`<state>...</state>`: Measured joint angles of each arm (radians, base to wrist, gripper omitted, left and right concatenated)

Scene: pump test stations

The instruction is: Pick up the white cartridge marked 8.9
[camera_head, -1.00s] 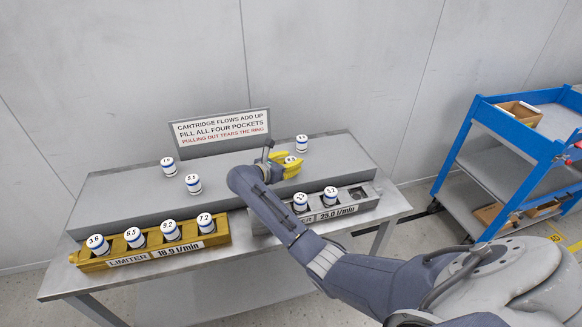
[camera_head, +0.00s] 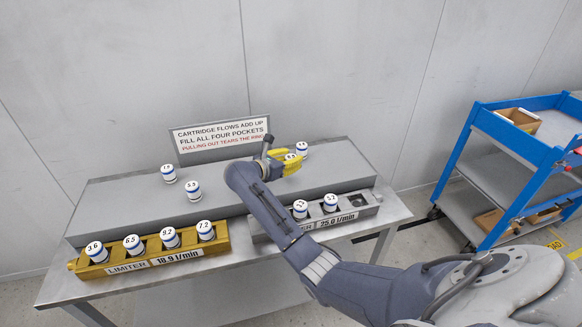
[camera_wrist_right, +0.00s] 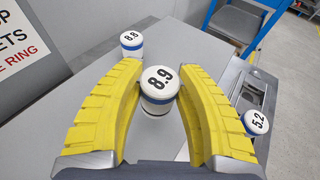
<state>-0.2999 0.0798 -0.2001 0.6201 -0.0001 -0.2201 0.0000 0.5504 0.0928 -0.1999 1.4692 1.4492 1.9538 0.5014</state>
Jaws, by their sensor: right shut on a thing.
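The white cartridge marked 8.9 (camera_wrist_right: 158,84) with a blue band stands between the two yellow fingers of my right gripper (camera_wrist_right: 160,75) in the right wrist view. The gripper is shut on it. My left gripper is not in view.
The cartridge marked 8.8 (camera_wrist_right: 132,40) stands close behind. Two other cartridges, one marked 5.5 (camera_head: 193,191), stand at the shelf's left. The yellow limiter block (camera_head: 150,260) holds several cartridges. The grey 25.0 block (camera_head: 345,218) holds two, with open pocket room at right. A sign (camera_head: 222,133) stands behind.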

